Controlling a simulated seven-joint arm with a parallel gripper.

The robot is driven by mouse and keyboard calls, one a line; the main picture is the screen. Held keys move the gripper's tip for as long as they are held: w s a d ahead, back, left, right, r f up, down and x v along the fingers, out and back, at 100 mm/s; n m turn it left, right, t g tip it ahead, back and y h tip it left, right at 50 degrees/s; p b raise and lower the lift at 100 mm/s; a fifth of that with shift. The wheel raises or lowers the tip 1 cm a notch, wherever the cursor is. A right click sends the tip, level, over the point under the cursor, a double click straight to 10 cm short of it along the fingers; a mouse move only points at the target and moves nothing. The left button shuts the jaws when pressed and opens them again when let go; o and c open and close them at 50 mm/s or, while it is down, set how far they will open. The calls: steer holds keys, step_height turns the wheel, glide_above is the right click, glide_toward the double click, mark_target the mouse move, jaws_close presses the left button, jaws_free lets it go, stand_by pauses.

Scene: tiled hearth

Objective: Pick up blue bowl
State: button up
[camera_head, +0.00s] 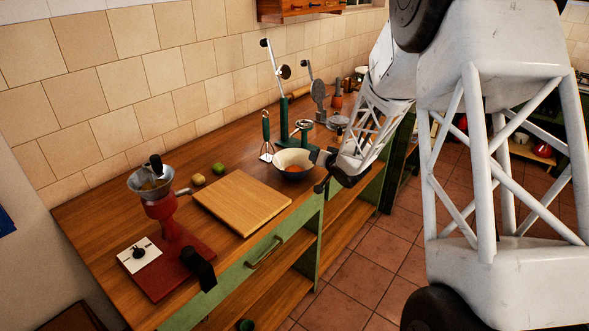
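The bowl (287,159) stands on the wooden counter near its front edge, right of the cutting board. It is cream inside and dark, perhaps blue, outside, with something orange in it. My gripper (319,173) is at the bowl's right side, reaching in from the right. Its two dark fingers look spread apart, one overlapping the bowl's right rim in the picture and one lower, nearer the counter edge. I cannot tell whether either finger touches the bowl. The bowl's right side is partly hidden by my gripper.
A cutting board (242,201) lies left of the bowl. A whisk (266,138) and a green-handled tool (284,118) stand behind it. A green fruit (218,168) and a yellowish one (198,180) sit by the board. A red grinder (163,212) stands at the left. Tiled wall borders the back.

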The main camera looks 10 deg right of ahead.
steer(key=shift+x, duration=1.35)
jaws_close()
